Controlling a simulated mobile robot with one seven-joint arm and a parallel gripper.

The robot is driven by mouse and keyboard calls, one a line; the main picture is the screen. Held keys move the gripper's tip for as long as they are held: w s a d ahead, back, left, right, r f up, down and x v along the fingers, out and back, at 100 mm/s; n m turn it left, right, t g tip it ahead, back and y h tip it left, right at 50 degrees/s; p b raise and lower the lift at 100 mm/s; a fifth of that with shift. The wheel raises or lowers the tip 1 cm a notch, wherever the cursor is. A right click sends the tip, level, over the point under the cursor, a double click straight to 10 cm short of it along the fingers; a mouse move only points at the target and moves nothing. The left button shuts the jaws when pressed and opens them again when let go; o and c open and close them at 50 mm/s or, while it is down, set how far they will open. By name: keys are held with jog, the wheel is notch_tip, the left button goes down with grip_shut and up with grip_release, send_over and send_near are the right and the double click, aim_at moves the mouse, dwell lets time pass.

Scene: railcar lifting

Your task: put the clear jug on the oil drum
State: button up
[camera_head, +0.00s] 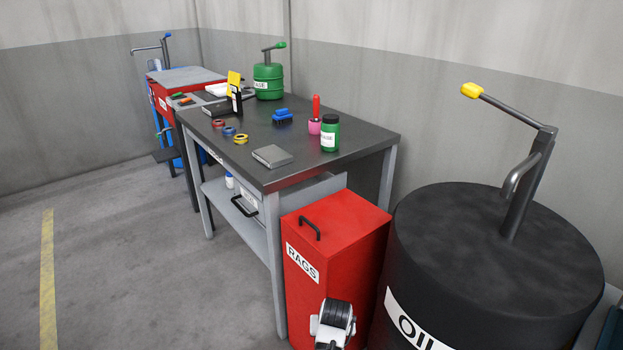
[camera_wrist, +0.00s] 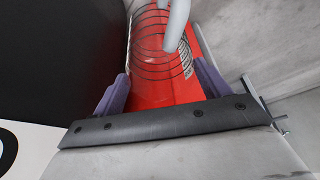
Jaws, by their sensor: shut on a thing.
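The oil drum (camera_head: 450,265) is a large black drum at the right of the head view, with a white OIL label. A grey hand pump (camera_head: 523,185) with a yellow knob rises from its flat top; the front of the top is bare. The drum's dark side (camera_wrist: 60,60) fills the left of the wrist view. My gripper (camera_wrist: 163,78) is shut on the clear jug (camera_wrist: 152,30), a see-through vessel with dark ring lines. The red bin shows through it. A pale curved part crosses it at the top. The jug is not discernible in the head view.
A red RAGS bin (camera_head: 335,235) stands left of the drum, close beside it. Beyond it is a dark workbench (camera_head: 200,150) with a green jar (camera_head: 330,134), brushes, tape rolls and a green can (camera_head: 268,80). Open floor (camera_head: 140,270) lies to the left.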

jog(key=s+a+f, duration=0.5)
jog(key=s+f, duration=0.3)
jog(key=shift+s+a+f, duration=0.2)
jog(key=shift+s+f, duration=0.1)
jog(key=shift+s, duration=0.1)
jog(key=shift+d, duration=0.1)
jog(key=shift+w+a, duration=0.1)
jog(key=shift+a, duration=0.1)
